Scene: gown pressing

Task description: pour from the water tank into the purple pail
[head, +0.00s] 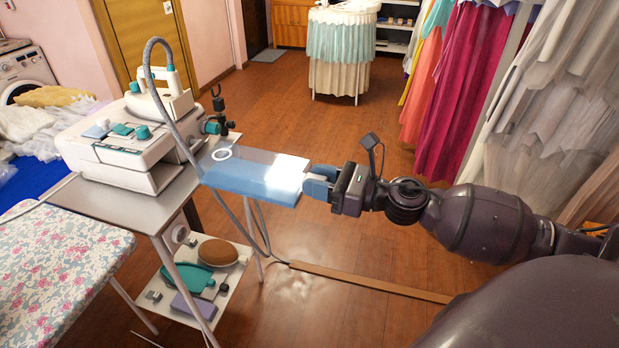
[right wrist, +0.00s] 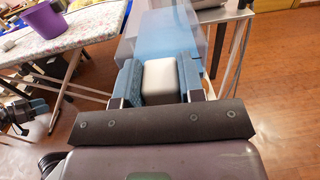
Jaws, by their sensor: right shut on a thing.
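The water tank (head: 250,177) is a flat, see-through blue box with a white ring on top. My right gripper (head: 318,186) is shut on its near end, to the right of the metal stand. In the right wrist view, the blue finger pads (right wrist: 160,80) close on a white grip piece, with the blue tank (right wrist: 165,50) beyond. The purple pail (right wrist: 60,22) stands on the flowered ironing board in the right wrist view; the head view does not show it. Part of what looks like my left gripper (right wrist: 38,106) shows at that view's left edge; its opening is unclear.
A white steam station (head: 125,150) with an iron and a grey hose stands on the metal stand (head: 140,208). The flowered ironing board (head: 60,265) is at the lower left. Hanging gowns (head: 465,75) line the right. The wooden floor (head: 290,125) is open behind the tank.

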